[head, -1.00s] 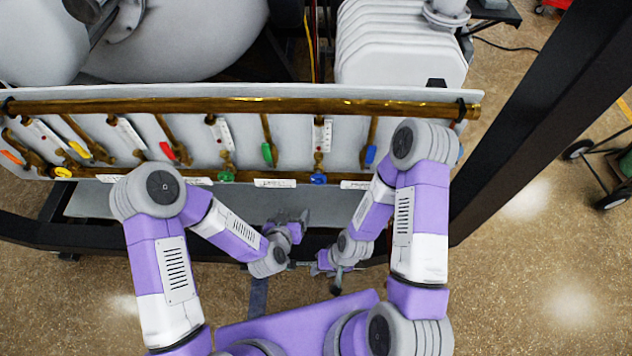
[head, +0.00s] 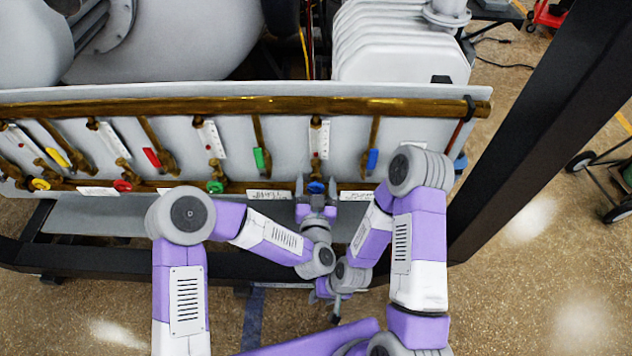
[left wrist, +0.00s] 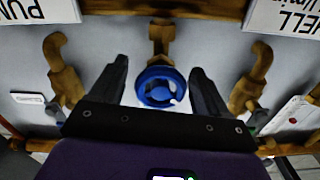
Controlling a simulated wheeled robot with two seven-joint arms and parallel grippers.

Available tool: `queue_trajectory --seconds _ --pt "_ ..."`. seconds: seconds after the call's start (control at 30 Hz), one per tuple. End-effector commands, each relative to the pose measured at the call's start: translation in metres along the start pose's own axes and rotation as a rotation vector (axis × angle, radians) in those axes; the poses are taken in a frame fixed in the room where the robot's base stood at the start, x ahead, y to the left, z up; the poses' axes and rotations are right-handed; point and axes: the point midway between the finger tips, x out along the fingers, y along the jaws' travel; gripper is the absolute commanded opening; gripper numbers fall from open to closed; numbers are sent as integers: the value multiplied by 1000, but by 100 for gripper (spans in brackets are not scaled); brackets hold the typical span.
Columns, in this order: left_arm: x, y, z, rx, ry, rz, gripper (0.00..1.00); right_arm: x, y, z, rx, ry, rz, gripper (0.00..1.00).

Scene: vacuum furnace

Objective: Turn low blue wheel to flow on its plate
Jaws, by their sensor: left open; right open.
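The low blue wheel (head: 316,187) sits on the lower brass pipe of the grey panel, between two white label plates. In the left wrist view the blue wheel (left wrist: 161,87) is a round ring below a brass valve stem. My left gripper (head: 316,182) is open, its fingers on either side of the wheel; the left wrist view shows the open fingers (left wrist: 160,82) apart from its rim. My right gripper (head: 325,300) hangs low in front of the panel, partly hidden by my arm links; its fingers are hard to make out.
Green (head: 215,187), red (head: 122,185) and yellow (head: 39,184) wheels line the lower pipe to the left. A blue lever (head: 372,160) and a green lever (head: 259,158) hang above. A dark frame post (head: 520,130) stands at right.

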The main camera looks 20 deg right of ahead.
Motion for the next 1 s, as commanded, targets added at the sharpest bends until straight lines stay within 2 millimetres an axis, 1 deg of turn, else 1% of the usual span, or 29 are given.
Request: queue_trajectory --seconds 0.03,0.13,0.37,0.4,0.73,0.77,1.0 --pt "4 0 1 -1 0 -1 76 1 1 0 0 0 0 43" --pt "9 0 0 -2 0 1 76 2 1 0 0 0 0 43" --pt "10 0 0 -1 0 2 76 2 1 0 0 0 0 43" --pt "10 0 0 -1 0 1 74 2 1 0 0 0 0 43" --pt "10 0 0 -1 -1 1 24 2 1 0 0 0 0 43" --pt "10 0 0 -1 -1 1 22 2 1 0 0 0 0 43" --pt "10 0 0 -25 0 1 22 4 2 0 0 0 0 43"
